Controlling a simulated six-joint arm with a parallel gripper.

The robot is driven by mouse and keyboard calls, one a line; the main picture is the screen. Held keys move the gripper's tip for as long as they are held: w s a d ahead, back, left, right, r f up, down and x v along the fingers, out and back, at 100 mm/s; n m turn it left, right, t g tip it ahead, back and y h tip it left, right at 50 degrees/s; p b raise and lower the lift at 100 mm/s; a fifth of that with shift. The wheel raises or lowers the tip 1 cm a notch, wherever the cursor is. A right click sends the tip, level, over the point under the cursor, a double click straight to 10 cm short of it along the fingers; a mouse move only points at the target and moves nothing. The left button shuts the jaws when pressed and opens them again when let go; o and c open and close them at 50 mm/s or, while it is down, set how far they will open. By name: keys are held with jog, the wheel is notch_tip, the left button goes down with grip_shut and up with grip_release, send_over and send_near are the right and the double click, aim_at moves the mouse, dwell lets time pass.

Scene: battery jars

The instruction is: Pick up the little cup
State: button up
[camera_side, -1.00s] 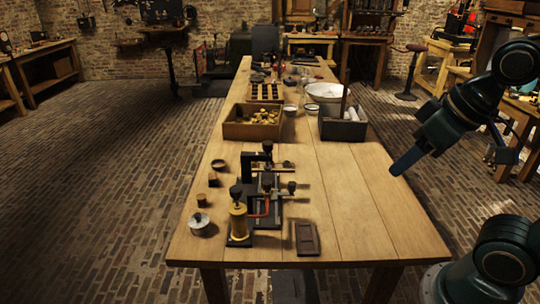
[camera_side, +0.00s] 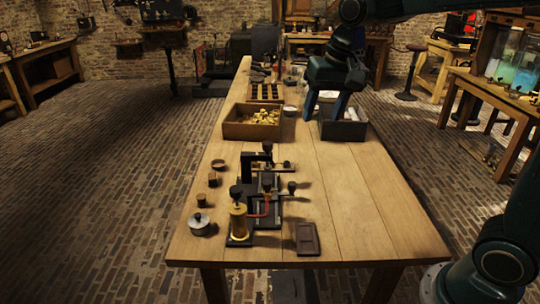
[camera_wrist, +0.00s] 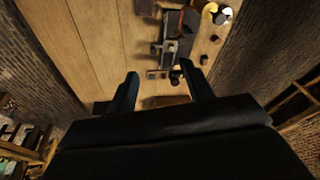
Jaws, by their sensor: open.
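A little white cup (camera_side: 289,111) stands on the table just right of the wooden crate, in the side view. Small dark brown cups, such as one (camera_side: 213,180) and another (camera_side: 201,200), stand at the table's left side; I cannot tell which cup the task means. My gripper (camera_side: 325,110) is open and points down over the grey box, to the right of the white cup. Its two fingers also show apart in the wrist view (camera_wrist: 161,72), with nothing held between them. The white cup cannot be made out in the wrist view.
The wooden crate (camera_side: 228,130) holds yellowish pieces. The grey box (camera_side: 343,131) is below my gripper. A brass and black apparatus (camera_side: 239,222), a round metal tin (camera_side: 200,225) and a dark tray (camera_side: 307,239) stand nearer. The table's right side is clear.

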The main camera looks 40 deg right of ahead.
jog(key=w+d+f+m+g, duration=0.1)
jog(key=w+f+m, duration=0.1)
jog(key=w+f, duration=0.4)
jog(key=w+d+f+m+g, duration=0.1)
jog(key=w+f+m, duration=0.1)
jog(key=w+f, duration=0.4)
jog(key=w+d+f+m+g, duration=0.1)
jog(key=w+f+m, duration=0.1)
jog(key=w+f, duration=0.5)
jog(key=shift+w+d+m, duration=0.15)
jog(key=shift+w+m, duration=0.15)
jog(key=shift+w, duration=0.3)
jog(key=shift+f, duration=4.25)
jog(key=shift+f, duration=0.15)
jog(key=shift+f, duration=2.45)
jog(key=shift+c, duration=0.3)
grip_shut()
